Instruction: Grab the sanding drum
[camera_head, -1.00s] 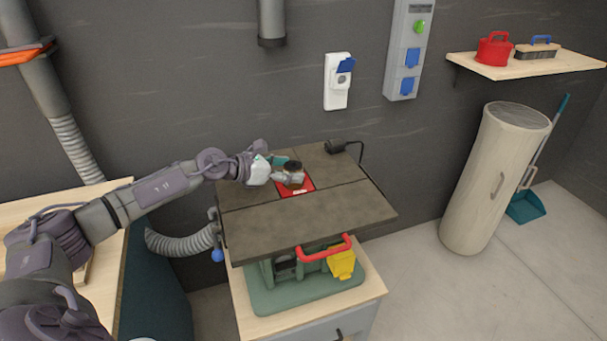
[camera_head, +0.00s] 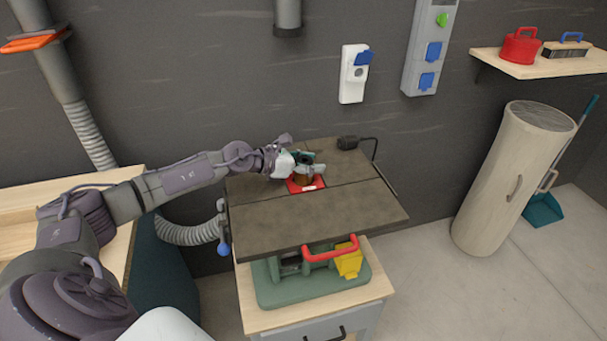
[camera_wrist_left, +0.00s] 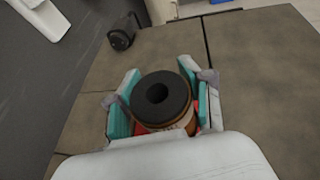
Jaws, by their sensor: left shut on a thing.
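The sanding drum (camera_wrist_left: 162,99) is a short cylinder with a black top, a round hole in its middle, and a brown side. In the head view the drum (camera_head: 303,179) stands upright at the red insert (camera_head: 317,184) of the dark machine table (camera_head: 320,216). My left gripper (camera_wrist_left: 162,92) is shut on the drum, with a teal-lined finger on each side of it. In the head view my left gripper (camera_head: 305,168) hides part of the drum. I cannot tell whether the drum still touches the insert. My right gripper is not in view.
A grey hose (camera_head: 187,230) is at left. The table's front half is clear.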

